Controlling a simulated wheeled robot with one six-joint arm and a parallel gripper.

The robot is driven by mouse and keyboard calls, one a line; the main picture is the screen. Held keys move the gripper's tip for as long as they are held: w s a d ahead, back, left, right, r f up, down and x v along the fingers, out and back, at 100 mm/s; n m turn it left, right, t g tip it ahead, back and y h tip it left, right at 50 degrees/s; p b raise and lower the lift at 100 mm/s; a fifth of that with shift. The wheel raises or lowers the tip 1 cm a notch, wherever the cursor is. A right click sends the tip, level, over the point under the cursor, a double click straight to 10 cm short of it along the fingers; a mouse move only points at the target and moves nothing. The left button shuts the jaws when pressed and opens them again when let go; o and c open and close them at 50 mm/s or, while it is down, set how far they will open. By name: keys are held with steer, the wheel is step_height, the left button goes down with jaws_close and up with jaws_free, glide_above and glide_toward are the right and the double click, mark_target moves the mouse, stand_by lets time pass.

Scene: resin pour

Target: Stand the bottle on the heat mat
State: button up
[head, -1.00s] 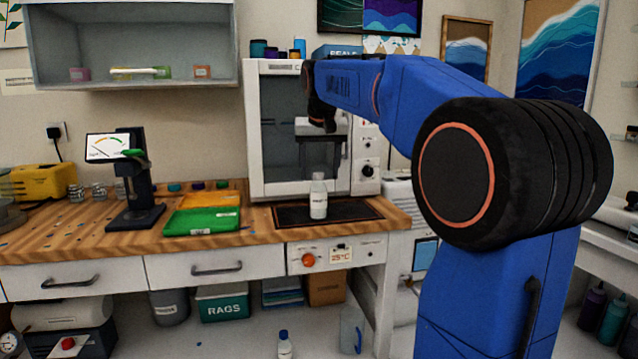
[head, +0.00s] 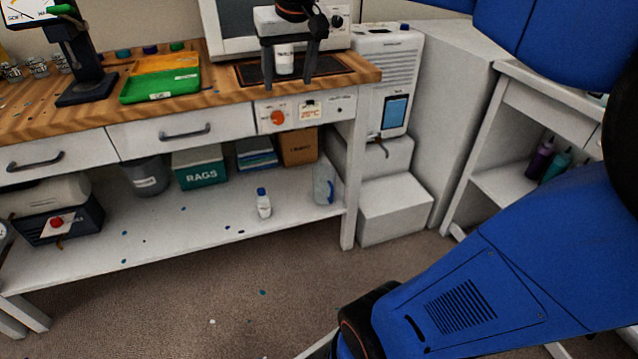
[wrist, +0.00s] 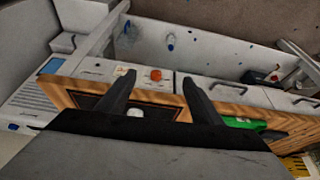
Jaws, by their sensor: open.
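A white bottle (head: 284,60) with a dark-lettered label stands upright on the dark heat mat (head: 340,63) on the wooden worktop. My gripper (head: 290,82) is open, its fingers pointing down on either side of the bottle in the head view. The wrist view shows the bottle's pale top (wrist: 135,112) between the two spread fingers (wrist: 158,80), close to the palm edge. No finger visibly touches it. The palm hides part of the bottle in the head view. Another white bottle (head: 264,204) with a blue cap stands on the lower shelf.
A white oven-like cabinet (head: 222,32) stands behind the mat. Green (head: 160,86) and orange trays and a dark display stand (head: 86,80) are to the left. Knobs and a temperature display line the worktop's front. A clear jug (head: 323,185) is on the shelf below.

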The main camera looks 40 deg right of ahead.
steer(key=s+a+f+n, duration=0.1)
steer(key=s+a+f, duration=0.1)
steer(key=s+f, duration=0.7)
steer(key=s+a+f+n+y, duration=0.1)
steer(key=s+a+f, duration=0.2)
steer(key=s+f, duration=0.7)
steer(key=shift+s+a+f+n, duration=0.2)
steer(key=shift+a+f+n, duration=0.15)
steer(key=shift+f, duration=0.15)
